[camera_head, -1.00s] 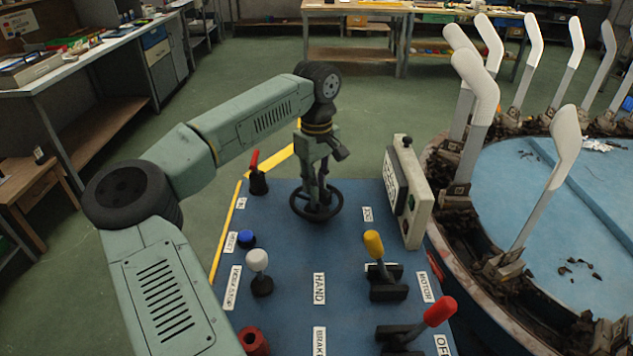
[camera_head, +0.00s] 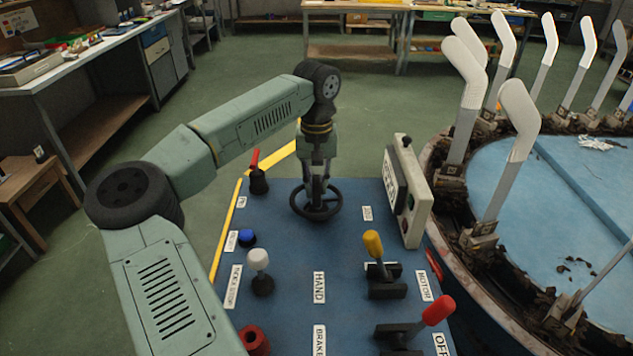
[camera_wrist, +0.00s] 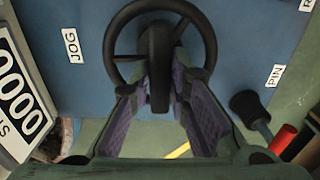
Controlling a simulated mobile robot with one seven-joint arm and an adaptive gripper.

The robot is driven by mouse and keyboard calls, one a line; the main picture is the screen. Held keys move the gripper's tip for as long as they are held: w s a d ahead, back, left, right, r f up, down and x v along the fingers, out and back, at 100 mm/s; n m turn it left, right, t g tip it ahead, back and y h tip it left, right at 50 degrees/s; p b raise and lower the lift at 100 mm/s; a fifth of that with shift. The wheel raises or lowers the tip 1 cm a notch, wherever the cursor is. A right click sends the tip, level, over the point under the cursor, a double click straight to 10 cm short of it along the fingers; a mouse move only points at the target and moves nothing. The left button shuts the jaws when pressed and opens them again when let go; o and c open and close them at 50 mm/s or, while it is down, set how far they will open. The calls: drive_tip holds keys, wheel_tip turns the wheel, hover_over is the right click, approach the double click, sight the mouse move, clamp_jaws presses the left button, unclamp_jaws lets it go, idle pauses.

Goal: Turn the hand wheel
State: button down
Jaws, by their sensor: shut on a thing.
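The hand wheel (camera_head: 316,215) is a black spoked ring at the far end of the blue control panel. My gripper (camera_head: 316,190) points down at it. In the wrist view, my gripper (camera_wrist: 162,85) has its two purple-lined fingers closed on the wheel's upright black handle (camera_wrist: 160,60). The wheel rim (camera_wrist: 112,45) lies around and beyond the fingertips. In the head view, my wrist and fingers hide part of the wheel's middle.
A red-handled lever (camera_head: 256,170) stands left of the wheel, and a beige counter box (camera_head: 412,205) right of it. Blue, white, yellow and red controls stand nearer. The round carousel (camera_head: 500,285) with several white sock boards (camera_head: 521,120) is at the right.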

sight(317, 185)
idle(0.5)
drive_tip(key=c, duration=1.5)
unclamp_jaws()
wheel_tip(317, 185, up, 12)
